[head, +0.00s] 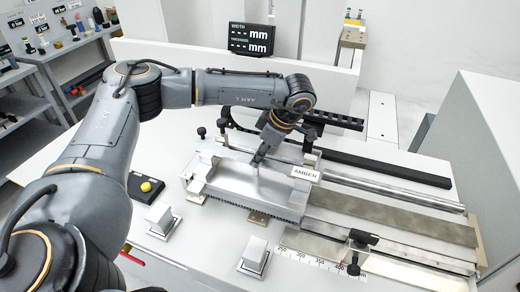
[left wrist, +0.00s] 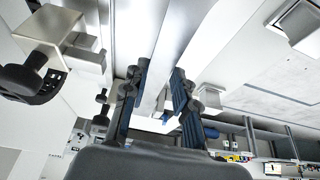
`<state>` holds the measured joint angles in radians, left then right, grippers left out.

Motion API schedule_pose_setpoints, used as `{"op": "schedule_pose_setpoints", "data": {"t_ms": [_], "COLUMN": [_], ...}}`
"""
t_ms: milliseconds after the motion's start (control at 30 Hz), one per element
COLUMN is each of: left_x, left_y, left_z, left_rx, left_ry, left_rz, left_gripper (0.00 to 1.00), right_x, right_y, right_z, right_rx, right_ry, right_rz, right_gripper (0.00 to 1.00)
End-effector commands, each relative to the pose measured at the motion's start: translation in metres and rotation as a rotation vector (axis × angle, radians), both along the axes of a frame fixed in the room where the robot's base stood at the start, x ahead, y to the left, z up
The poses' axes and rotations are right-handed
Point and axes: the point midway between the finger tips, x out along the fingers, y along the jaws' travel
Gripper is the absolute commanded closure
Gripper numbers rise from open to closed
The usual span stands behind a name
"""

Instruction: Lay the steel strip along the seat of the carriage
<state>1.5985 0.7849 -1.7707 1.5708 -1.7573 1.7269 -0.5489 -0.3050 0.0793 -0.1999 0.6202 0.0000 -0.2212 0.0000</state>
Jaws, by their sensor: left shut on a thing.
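The carriage (head: 270,207) is a pale metal block with a toothed front edge, at the middle of the bench in the head view. My left gripper (head: 259,159) points down over its bright upper face. In the left wrist view both fingers (left wrist: 156,88) are closed on the steel strip (left wrist: 182,30), a long, flat, shiny bar running away between them. In the head view the strip is hard to tell from the bright metal around it. I cannot tell whether it touches the seat. My right gripper is not in view.
A scale (head: 318,268) and a dark clamp (head: 362,237) lie at the front right. A long rod (head: 395,189) runs right from the carriage. A yellow button box (head: 146,186) and two metal blocks (head: 160,216) stand in front. A display (head: 251,39) stands behind.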

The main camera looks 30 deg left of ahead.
Motion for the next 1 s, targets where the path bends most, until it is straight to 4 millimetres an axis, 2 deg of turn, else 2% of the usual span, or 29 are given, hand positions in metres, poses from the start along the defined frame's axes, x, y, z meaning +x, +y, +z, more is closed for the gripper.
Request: {"op": "schedule_pose_setpoints", "data": {"t_ms": [33,433,467,533,567,900,1000], "left_x": [0.000,0.000,0.000,0.000,0.000,0.000,0.002], "left_y": [0.000,0.000,0.000,0.000,0.000,0.000,-0.005], "left_z": [0.000,-0.008,-0.008,-0.007,-0.007,-0.003,0.002], "left_rx": [0.001,-0.001,-0.001,-0.001,-0.001,-0.001,-0.002], "left_ry": [0.000,-0.002,0.000,0.000,0.000,-0.001,-0.005], "left_rz": [0.000,0.001,0.000,0.000,0.000,0.001,-0.001], "left_gripper": [1.00,1.00,0.66,0.52,0.50,0.50,0.50], "right_x": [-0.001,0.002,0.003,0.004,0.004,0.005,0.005], "right_y": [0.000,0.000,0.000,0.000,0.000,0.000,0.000], "right_z": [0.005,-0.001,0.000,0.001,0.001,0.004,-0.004], "right_rx": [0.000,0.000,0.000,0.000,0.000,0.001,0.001], "right_ry": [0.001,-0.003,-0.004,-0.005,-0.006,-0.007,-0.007], "right_rz": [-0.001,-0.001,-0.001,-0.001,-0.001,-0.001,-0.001], "right_gripper": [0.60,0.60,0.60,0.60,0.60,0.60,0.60]}}
